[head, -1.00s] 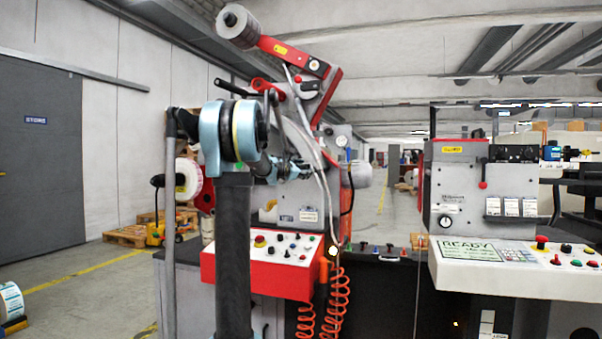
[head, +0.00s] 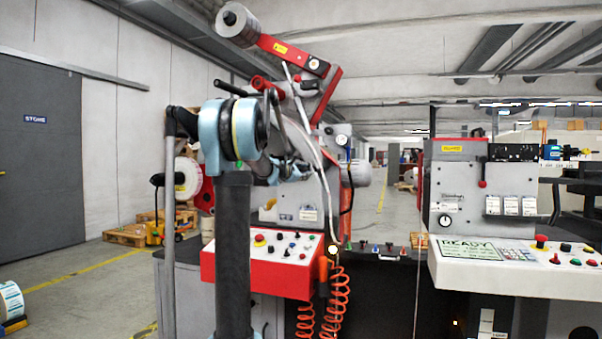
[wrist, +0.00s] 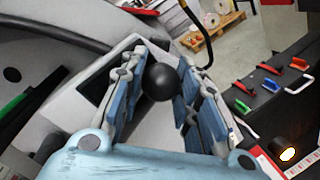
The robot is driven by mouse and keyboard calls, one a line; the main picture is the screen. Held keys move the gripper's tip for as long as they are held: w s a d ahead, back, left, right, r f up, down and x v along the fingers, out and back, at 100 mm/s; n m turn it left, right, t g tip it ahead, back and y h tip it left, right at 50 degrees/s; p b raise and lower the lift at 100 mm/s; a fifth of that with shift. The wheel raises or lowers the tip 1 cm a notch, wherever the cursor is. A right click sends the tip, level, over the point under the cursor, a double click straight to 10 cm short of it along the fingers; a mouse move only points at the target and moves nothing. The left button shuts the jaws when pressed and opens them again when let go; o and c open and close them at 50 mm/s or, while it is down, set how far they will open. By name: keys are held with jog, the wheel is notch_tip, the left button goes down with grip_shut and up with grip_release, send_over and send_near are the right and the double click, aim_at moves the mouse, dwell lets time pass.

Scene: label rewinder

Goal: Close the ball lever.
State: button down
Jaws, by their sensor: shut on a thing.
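The ball lever's round black knob (wrist: 161,82) is between the two blue finger pads of my gripper (wrist: 160,88) in the wrist view. The fingers are shut on it, one on each side. The lever's shaft is hidden behind the ball and the fingers. In the head view, my blue wrist parts are in front of the grey and red machine, and the fingertips and the ball cannot be made out there.
The red control panel (head: 285,262) with buttons is below my arm. Orange coiled cables (head: 338,300) hang beside it. Coloured handles (wrist: 268,69) sit on a dark surface at the right of the wrist view. A second machine (head: 480,190) stands to the right.

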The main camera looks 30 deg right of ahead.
notch_tip(320, 180, down, 10)
jog(key=m+y, duration=0.2)
jog(key=m, duration=0.6)
jog(key=shift+a+r, duration=0.15)
jog(key=c, duration=1.2)
grip_release()
jog(key=shift+w, duration=0.15)
jog(key=v, duration=1.2)
